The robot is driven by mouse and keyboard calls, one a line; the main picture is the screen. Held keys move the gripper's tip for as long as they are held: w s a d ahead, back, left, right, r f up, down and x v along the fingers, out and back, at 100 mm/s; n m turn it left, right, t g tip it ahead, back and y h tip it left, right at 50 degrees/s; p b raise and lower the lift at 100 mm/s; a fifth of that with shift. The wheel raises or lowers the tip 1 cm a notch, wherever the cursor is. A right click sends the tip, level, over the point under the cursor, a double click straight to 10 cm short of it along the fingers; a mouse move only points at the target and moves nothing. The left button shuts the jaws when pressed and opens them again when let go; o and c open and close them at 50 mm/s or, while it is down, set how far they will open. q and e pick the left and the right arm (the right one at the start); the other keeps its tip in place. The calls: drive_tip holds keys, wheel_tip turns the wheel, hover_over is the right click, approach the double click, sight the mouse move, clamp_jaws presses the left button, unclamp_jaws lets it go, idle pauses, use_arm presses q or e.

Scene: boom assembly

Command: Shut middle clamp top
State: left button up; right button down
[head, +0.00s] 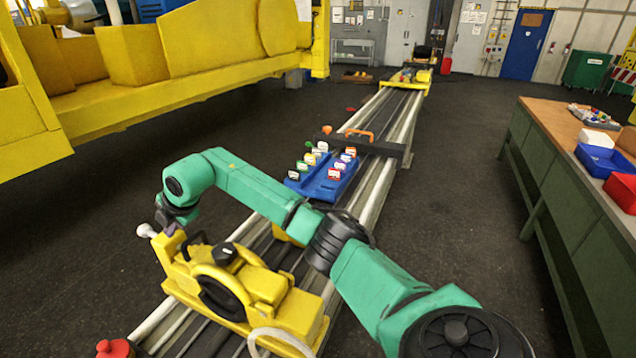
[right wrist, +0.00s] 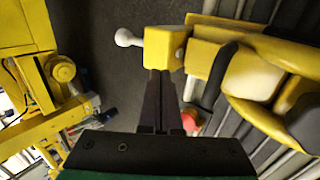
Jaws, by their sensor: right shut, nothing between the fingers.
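A yellow clamp (head: 262,285) with a dark round opening sits on the rail in the lower left of the head view. A lever with a white knob (head: 146,230) sticks out at its left end. In the right wrist view the clamp (right wrist: 205,62) lies at the upper right, and the white knob (right wrist: 126,38) juts left from a yellow end block. My right gripper (right wrist: 161,74) is shut and empty, its fingertips at the lower edge of that block; I cannot tell whether they touch. In the head view my wrist partly hides the fingers. My left gripper is out of view.
A blue tray (head: 322,188) with several coloured tags sits further along the rail, before a dark crossbar (head: 362,146). A red knob (head: 114,348) is at the bottom left. A yellow machine (head: 110,100) stands left, a workbench (head: 560,160) right.

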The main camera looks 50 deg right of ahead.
idle(0.3)
drive_tip(key=b+v, duration=0.5)
drive_tip(key=v, duration=0.9)
drive_tip(key=shift+s+r, duration=0.2)
drive_tip(key=shift+s, duration=0.05)
